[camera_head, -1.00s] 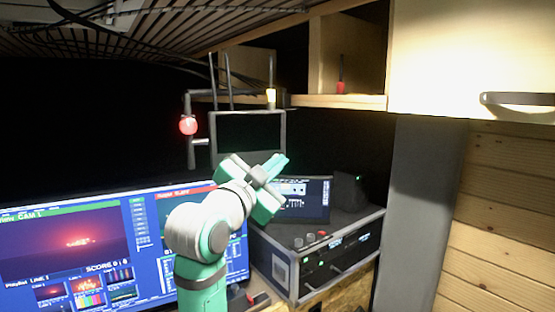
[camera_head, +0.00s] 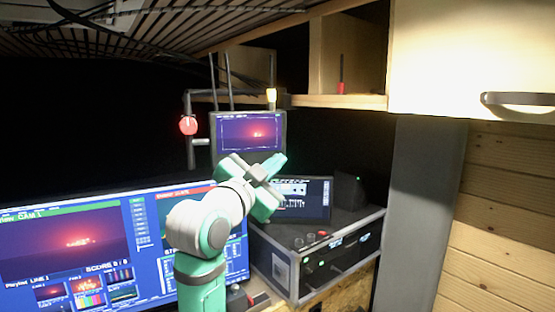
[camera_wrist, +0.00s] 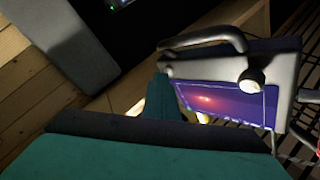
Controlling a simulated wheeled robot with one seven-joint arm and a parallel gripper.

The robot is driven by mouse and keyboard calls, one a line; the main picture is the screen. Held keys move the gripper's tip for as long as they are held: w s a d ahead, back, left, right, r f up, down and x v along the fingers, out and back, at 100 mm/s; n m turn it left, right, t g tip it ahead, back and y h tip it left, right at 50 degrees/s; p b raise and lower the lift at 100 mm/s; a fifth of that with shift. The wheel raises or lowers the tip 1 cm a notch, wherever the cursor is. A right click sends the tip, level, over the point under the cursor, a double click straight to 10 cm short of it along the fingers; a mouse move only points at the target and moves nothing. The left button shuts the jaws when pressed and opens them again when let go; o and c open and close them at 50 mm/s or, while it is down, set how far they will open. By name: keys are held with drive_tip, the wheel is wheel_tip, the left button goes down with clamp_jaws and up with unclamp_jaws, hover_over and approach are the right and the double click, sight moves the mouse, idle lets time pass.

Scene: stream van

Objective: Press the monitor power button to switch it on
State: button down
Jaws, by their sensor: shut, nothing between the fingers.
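A small grey-framed monitor (camera_head: 249,117) hangs on a dark pipe mount at the back, above the desk. Its screen is lit, with a red glow on purple-blue. In the wrist view the monitor (camera_wrist: 285,78) appears at the right, strongly tilted, with its screen lit. My gripper (camera_head: 280,162) is shut and empty, and overlaps the area just below the monitor's lower right corner in the head view. In the wrist view its teal finger (camera_wrist: 160,97) points towards the frame's edge; I cannot tell if it touches.
A large lit display (camera_head: 70,240) stands at lower left. A rack case (camera_head: 345,240) with knobs and a small lit screen (camera_head: 305,200) stands at right. A wooden shelf (camera_head: 340,101) and a pale cabinet (camera_head: 470,60) are above. A red ball (camera_head: 188,125) is on the pipe.

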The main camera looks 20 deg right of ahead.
drive_tip(key=shift+s, duration=0.5)
idle(0.3)
drive_tip(key=s, duration=0.6)
idle(0.4)
drive_tip(key=shift+d, duration=0.1)
